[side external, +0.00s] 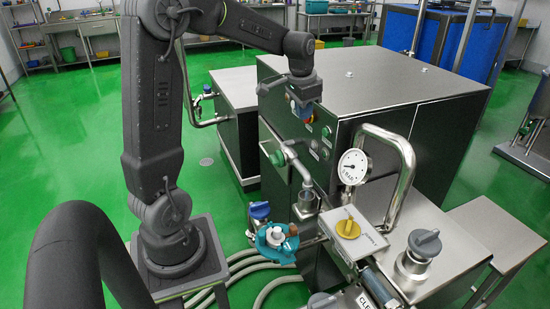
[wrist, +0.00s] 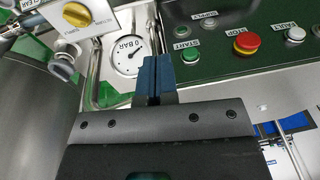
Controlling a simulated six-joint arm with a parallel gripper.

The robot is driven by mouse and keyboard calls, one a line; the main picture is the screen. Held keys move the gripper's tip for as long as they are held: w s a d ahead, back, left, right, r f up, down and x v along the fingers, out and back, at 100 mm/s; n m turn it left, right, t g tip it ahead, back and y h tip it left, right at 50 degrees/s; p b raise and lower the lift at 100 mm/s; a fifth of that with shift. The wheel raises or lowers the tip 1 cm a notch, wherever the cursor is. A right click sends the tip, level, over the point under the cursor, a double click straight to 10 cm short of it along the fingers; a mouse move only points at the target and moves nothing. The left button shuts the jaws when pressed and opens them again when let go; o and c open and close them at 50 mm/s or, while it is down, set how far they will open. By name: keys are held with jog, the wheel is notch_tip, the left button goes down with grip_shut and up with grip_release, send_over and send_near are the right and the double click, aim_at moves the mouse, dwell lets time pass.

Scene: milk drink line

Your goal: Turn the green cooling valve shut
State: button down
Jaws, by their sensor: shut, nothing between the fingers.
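The green valve cannot be made out clearly in the wrist view.
A pressure gauge (side external: 353,167) and a thick bent pipe (side external: 405,180) stand to the right. A yellow knob (side external: 348,228) and a grey-blue knob (side external: 425,243) are nearer. The panel carries a green START button (wrist: 190,55) and a red STOP button (wrist: 246,43).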

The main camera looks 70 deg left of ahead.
jog(key=w+a+f+g, duration=0.1)
jog(key=a+f, duration=0.4)
jog(key=a, duration=0.5)
jog(key=g+h, duration=0.1)
send_over(275, 165)
notch_tip(275, 165, down, 8)
jog(key=f, duration=1.3)
jog(key=shift+a+f, duration=0.25)
jog(key=shift+f, duration=0.05)
jog(key=shift+d+f+y, duration=0.2)
jog(key=shift+d+y, duration=0.1)
jog(key=shift+y, duration=0.6)
jog(key=shift+d+f+y, duration=0.15)
jog(key=shift+f+y, duration=0.1)
jog(key=shift+y, duration=0.5)
jog(key=shift+d+f+y, duration=0.15)
jog(key=shift+f+y, duration=0.05)
jog(key=shift+y, duration=0.55)
jog(key=f+y, duration=0.1)
jog(key=y, duration=0.3)
jog(key=f+y, duration=0.1)
jog(key=y, duration=0.3)
jog(key=f+y, duration=0.2)
jog(key=y, duration=0.2)
jog(key=shift+a, duration=0.2)
jog(key=shift+a+f, duration=0.1)
jog(key=shift+f, duration=0.05)
